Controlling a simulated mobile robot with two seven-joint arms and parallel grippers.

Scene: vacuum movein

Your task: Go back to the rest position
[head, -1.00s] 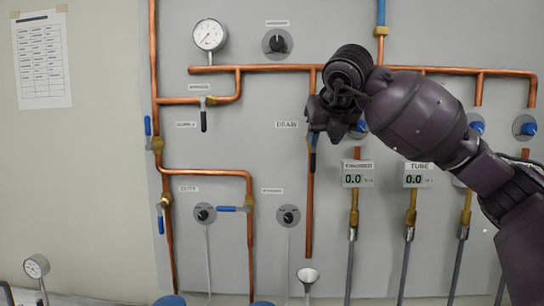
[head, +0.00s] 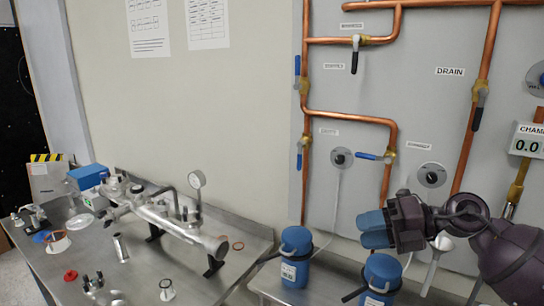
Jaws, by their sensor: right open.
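My right gripper (head: 374,229) shows in the head view at the lower right, on a dark purple arm that comes in from the right edge. Its two blue fingertips point left and are apart, with nothing between them. It is in front of the grey panel, above the blue dewars in the picture, and touches no valve that I can see. The drain valve (head: 479,104), with its dark handle hanging down, is above and to the right of it. My left gripper is not in view.
A metal table (head: 100,262) on the left carries a steel vacuum chamber (head: 165,222) with a gauge, and loose parts. Two blue dewars (head: 296,262) stand on a lower right bench. Copper pipes (head: 345,115) and knobs cover the panel. The floor shows at far left.

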